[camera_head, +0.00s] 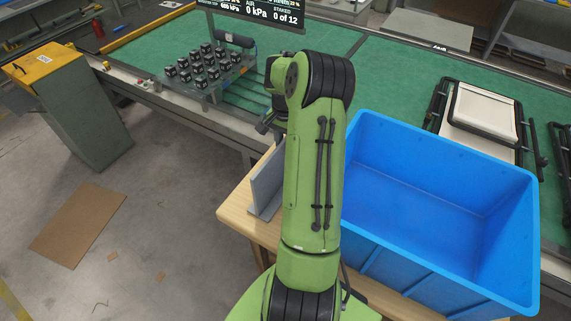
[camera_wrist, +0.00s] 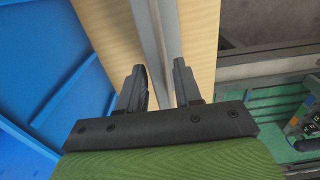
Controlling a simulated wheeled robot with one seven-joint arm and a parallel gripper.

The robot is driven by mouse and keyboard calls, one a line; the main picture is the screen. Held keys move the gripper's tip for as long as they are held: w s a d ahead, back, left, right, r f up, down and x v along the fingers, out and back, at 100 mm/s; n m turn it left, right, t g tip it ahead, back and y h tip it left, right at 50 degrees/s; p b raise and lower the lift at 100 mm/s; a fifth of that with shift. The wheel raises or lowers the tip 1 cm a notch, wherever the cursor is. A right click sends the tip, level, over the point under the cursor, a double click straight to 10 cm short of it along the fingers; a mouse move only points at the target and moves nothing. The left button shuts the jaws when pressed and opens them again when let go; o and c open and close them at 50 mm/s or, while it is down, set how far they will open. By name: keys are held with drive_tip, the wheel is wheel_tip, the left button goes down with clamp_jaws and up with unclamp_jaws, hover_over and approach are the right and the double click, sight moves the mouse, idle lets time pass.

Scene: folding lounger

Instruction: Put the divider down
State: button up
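The divider (camera_head: 266,184) is a grey panel with a flat foot, standing upright on the wooden table (camera_head: 237,212), left of the blue bin. My arm hides part of it in the head view. In the wrist view the divider (camera_wrist: 155,35) runs as a grey strip between the two dark fingers of my gripper (camera_wrist: 160,78). The fingers are spread apart, one on each side of the strip. I see no clear contact on either side.
A large blue bin (camera_head: 522,225) stands close on the right of the divider. A green workbench (camera_head: 395,75) lies behind, with a fixture of dark cubes (camera_head: 203,62) at left and a lounger frame (camera_head: 484,108) at right. A grey-green cabinet (camera_head: 82,115) stands on the floor.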

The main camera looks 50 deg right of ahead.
clamp_jaws()
